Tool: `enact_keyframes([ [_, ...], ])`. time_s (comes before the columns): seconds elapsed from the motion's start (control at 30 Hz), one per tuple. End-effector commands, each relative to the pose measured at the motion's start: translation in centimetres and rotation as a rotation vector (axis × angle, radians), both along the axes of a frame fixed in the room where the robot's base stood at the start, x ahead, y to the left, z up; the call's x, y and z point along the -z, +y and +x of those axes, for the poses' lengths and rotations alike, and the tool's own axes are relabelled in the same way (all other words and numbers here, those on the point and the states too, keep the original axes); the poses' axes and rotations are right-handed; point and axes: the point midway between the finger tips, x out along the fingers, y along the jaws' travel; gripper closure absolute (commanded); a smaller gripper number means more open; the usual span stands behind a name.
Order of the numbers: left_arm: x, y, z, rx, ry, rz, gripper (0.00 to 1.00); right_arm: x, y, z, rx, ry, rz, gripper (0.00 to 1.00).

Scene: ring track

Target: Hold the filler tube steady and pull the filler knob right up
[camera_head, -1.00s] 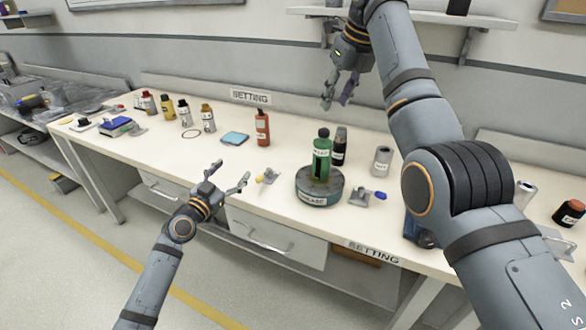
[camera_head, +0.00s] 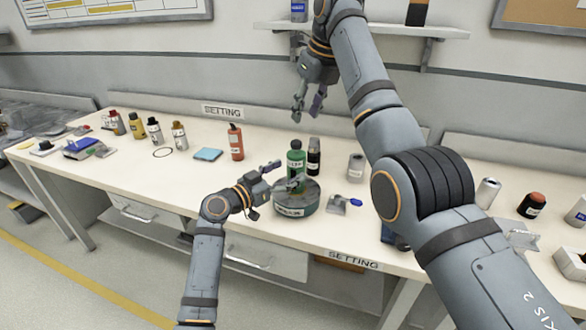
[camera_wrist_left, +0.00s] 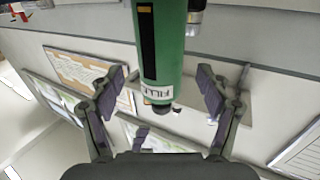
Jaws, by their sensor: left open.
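The green filler tube (camera_head: 295,160) stands upright on the round grey-green tin (camera_head: 297,207), with its dark knob (camera_head: 296,144) on top. In the left wrist view the tube (camera_wrist_left: 165,40) appears upside down, with a white label and the small dark knob (camera_wrist_left: 160,108) at its lower end. My left gripper (camera_head: 283,175) is open, with its fingers at either side of the tube and visible gaps, not touching it. My right gripper (camera_head: 307,112) is in the air above and behind the tube, its fingers apart and empty.
A black bottle (camera_head: 314,158) stands close behind the tube, and a grey can (camera_head: 356,167) is to its right. A small bracket with a blue end (camera_head: 340,204) lies right of the tin. A red bottle (camera_head: 236,142) and blue pad (camera_head: 208,154) are left. A wall shelf (camera_head: 390,30) is above.

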Motion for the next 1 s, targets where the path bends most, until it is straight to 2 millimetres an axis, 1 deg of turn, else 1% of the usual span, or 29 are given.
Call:
enact_keyframes([
  [0.03,-0.1,-0.7,0.7,0.000,0.001,-0.002,0.23,0.0,0.0,0.0,0.000,0.000,0.000,0.62],
  [0.1,0.0,-1.6,1.5,0.000,0.001,-0.001,0.23,0.0,0.0,0.0,0.000,0.000,0.000,0.62],
  [0.23,0.0,-2.5,2.6,-0.001,0.001,-0.001,0.23,0.0,0.0,0.0,0.000,0.000,0.000,0.62],
  [0.37,0.1,-3.0,3.0,-0.001,0.000,0.001,0.23,0.0,0.0,0.0,0.000,0.000,0.000,0.62],
  [0.57,0.1,-3.0,3.0,-0.002,0.000,0.001,0.23,0.0,0.0,0.0,0.000,0.000,0.000,0.62],
  [0.6,0.1,-3.0,3.0,-0.002,0.000,0.001,0.25,0.0,0.0,0.0,0.000,0.000,0.000,0.62],
  [1.0,0.1,-2.9,3.0,-0.002,0.000,0.001,0.79,0.0,0.0,0.0,0.000,0.000,0.000,0.62],
])
